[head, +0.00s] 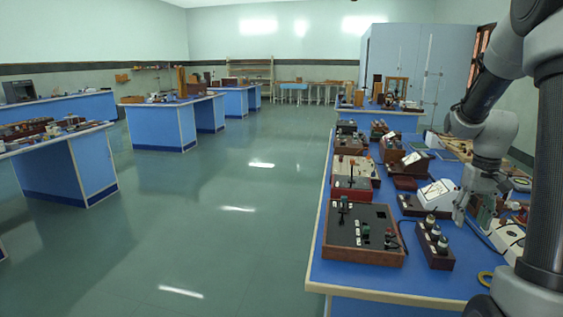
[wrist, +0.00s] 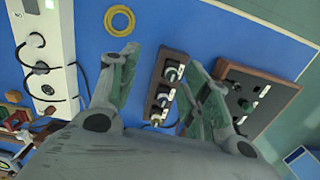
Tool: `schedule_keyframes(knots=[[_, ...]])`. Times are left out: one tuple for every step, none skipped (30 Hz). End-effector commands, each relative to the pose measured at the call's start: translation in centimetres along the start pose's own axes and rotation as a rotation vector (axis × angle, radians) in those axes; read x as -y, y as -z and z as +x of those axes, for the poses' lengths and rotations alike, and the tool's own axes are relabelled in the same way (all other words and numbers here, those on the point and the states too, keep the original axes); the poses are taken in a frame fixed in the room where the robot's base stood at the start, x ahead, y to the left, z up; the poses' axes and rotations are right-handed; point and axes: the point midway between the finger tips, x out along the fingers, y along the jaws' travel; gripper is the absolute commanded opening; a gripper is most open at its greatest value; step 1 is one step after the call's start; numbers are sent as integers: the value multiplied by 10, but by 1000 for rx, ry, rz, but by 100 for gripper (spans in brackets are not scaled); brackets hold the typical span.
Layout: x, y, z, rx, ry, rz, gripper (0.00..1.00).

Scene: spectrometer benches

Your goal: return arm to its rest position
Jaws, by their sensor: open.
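My arm (head: 490,130) reaches in from the right in the head view, over the instrument bench. My gripper (head: 474,212) hangs at its end above the bench, pointing down. In the wrist view my gripper (wrist: 163,85) has its two fingers spread wide apart with nothing between them. Below and between the fingers lies a narrow wooden box with several round terminals (wrist: 163,88), which also shows in the head view (head: 434,246). The gripper appears above it and apart from it.
A larger dark-topped wooden box (head: 362,230) stands at the bench's near left corner. A yellow ring (wrist: 119,20) lies on the blue bench top (head: 400,284). A white device (wrist: 47,60) with black cables is beside it. Open floor (head: 220,215) lies left of the bench.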

Motion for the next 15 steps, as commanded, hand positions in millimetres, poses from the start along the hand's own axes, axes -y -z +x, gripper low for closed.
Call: schedule_keyframes(knots=[[1, -7, 3, 15, 1, 6, 48], [1, -12, 4, 23, 2, 10, 48], [2, -18, 4, 30, 3, 16, 48], [3, -23, 2, 33, 3, 19, 48], [4, -28, 1, 35, 3, 21, 48], [6, -34, -1, 37, 3, 23, 48], [7, -38, -3, 37, 3, 23, 48], [9, -43, -5, 37, 2, 24, 48], [11, -48, -8, 36, 2, 23, 48], [14, -54, -11, 35, 1, 22, 48], [16, -59, -14, 32, 1, 21, 48], [19, -66, -18, 29, 0, 18, 48], [22, -71, -22, 24, -1, 16, 48], [25, -76, -25, 19, -1, 13, 48], [28, -84, -30, 12, -2, 7, 48]])
